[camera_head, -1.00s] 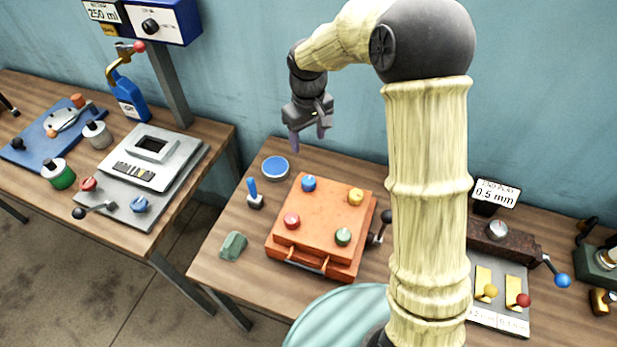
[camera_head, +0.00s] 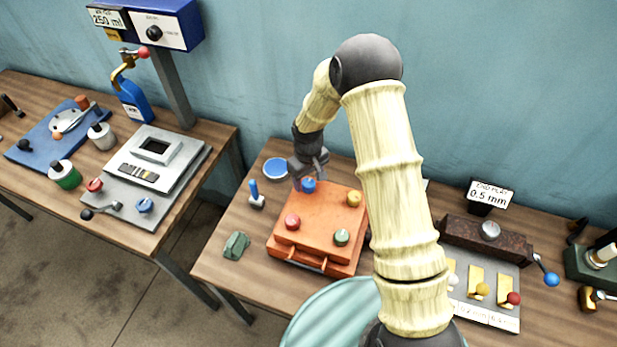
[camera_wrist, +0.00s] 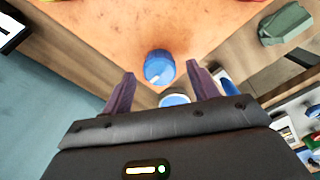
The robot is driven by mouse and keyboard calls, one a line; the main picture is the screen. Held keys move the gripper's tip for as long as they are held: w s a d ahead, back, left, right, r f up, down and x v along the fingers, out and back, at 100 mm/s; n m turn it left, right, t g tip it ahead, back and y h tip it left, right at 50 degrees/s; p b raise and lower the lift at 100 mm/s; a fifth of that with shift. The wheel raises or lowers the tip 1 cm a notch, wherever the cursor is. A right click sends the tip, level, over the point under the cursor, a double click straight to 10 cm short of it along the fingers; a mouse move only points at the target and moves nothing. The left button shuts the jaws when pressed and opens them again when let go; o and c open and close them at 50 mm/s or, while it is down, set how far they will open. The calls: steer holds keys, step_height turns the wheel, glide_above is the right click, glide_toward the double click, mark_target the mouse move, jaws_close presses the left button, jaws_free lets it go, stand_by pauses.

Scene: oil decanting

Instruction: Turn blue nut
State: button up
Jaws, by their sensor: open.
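The blue nut (camera_head: 309,185) sits at the back left corner of the orange box (camera_head: 318,232), which also carries red, yellow and green nuts. My gripper (camera_head: 305,183) is over that corner, right by the blue nut. In the wrist view the blue nut (camera_wrist: 159,67) shows a white mark on its top and lies just ahead of and between the two fingertips of my gripper (camera_wrist: 161,78). The fingers are spread with nothing between them. I cannot tell whether either finger touches the nut.
A round blue-topped dish (camera_head: 277,170) stands behind the box. A blue-handled switch (camera_head: 256,195) and a green block (camera_head: 236,245) stand left of it. A gauge fixture (camera_head: 487,235) is at the right.

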steer(key=shift+f, duration=0.6)
steer(key=c, duration=1)
